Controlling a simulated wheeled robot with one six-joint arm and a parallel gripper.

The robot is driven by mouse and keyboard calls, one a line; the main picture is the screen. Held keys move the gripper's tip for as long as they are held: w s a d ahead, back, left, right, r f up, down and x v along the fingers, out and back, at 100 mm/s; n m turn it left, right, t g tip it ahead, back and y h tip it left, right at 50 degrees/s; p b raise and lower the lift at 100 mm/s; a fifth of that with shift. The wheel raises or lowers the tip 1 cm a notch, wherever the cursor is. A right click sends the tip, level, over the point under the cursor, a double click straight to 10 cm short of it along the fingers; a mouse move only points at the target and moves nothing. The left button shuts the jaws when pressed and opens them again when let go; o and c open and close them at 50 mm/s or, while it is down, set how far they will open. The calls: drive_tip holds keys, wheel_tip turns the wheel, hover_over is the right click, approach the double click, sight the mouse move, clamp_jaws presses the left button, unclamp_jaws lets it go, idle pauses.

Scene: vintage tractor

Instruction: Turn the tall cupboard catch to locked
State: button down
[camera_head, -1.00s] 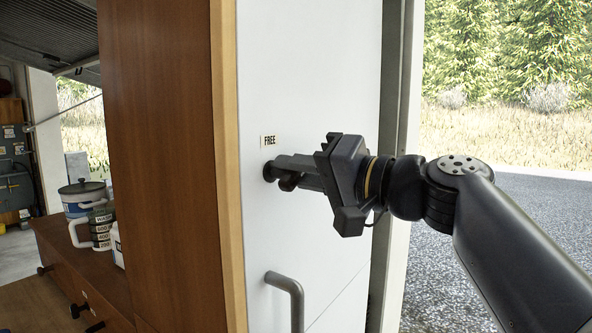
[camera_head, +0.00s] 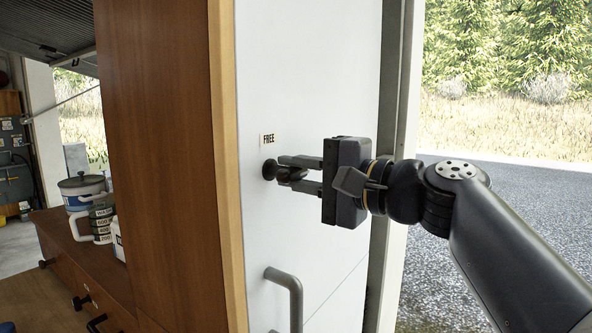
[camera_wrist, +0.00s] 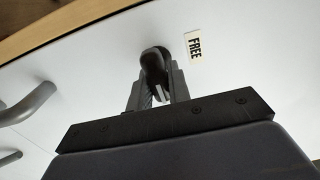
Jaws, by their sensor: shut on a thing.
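The tall cupboard's white door (camera_head: 310,75) fills the middle of the head view. Its dark catch (camera_head: 269,170) sits near the door's left edge, just below a small FREE label (camera_head: 268,139). My gripper (camera_head: 290,173) reaches in from the right and is shut on the catch knob, one finger above it and one below. In the wrist view the dark rounded catch knob (camera_wrist: 153,65) stands between my two fingers, and the FREE label (camera_wrist: 194,46) is beside it. The fingers hide part of the catch. No other label shows.
A grey bar handle (camera_head: 293,300) sticks out from the door below my gripper. A brown wooden side panel (camera_head: 160,150) stands left of the door. A lidded pot (camera_head: 82,190) and a measuring jug (camera_head: 102,222) stand on a low cabinet at the left.

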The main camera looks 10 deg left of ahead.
idle(0.3)
drive_tip(key=c, duration=1.3)
unclamp_jaws()
drive_tip(key=b+v, duration=0.3)
drive_tip(key=v, duration=0.7)
drive_tip(key=shift+s+d+f, duration=0.1)
drive_tip(key=shift+s+d, duration=0.05)
drive_tip(key=shift+d, duration=0.2)
drive_tip(key=shift+a, duration=0.1)
drive_tip(key=p+x, duration=0.3)
drive_tip(key=x, duration=0.7)
drive_tip(key=shift+a, duration=0.3)
